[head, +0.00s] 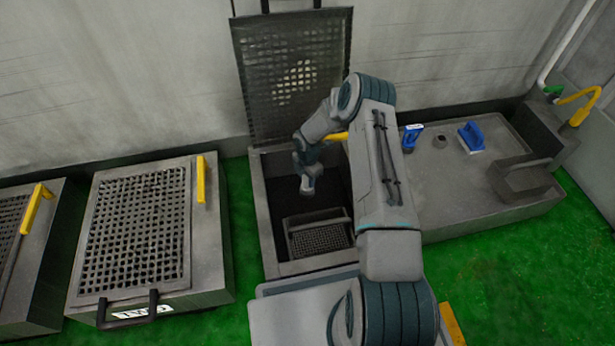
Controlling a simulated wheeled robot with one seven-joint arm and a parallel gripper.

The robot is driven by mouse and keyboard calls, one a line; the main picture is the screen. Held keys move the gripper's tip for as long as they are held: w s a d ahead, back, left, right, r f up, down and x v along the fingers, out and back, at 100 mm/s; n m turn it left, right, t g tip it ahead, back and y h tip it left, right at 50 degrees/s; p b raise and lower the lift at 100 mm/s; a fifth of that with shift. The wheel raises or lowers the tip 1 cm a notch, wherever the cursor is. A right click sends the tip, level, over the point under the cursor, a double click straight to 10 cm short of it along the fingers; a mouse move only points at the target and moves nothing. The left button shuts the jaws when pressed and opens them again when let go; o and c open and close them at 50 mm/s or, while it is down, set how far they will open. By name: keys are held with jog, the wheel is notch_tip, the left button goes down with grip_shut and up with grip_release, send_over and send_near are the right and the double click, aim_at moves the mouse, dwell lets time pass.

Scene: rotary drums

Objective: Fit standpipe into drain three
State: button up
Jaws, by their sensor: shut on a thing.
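An open drain pit (262,215) lies in the middle, between the drain marked TWO and the sink bench; I take it for drain three. Its grated lid (290,75) stands raised against the wall. My gripper (306,180) points down inside the pit, toward its back left. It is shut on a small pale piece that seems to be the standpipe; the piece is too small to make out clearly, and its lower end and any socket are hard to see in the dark. A grey basket (320,240) with a mesh floor sits in the pit's front part.
A closed grated drain (140,230) marked TWO, with a yellow bar, stands at left, another closed one (12,225) beyond it. Green floor (500,280) is clear.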

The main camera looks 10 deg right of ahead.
jog(key=shift+f, duration=0.55)
jog(key=o, duration=1.1)
jog(key=shift+c, duration=0.2)
notch_tip(320, 180, up, 14)
jog(key=p, duration=0.6)
jog(key=shift+f, duration=0.15)
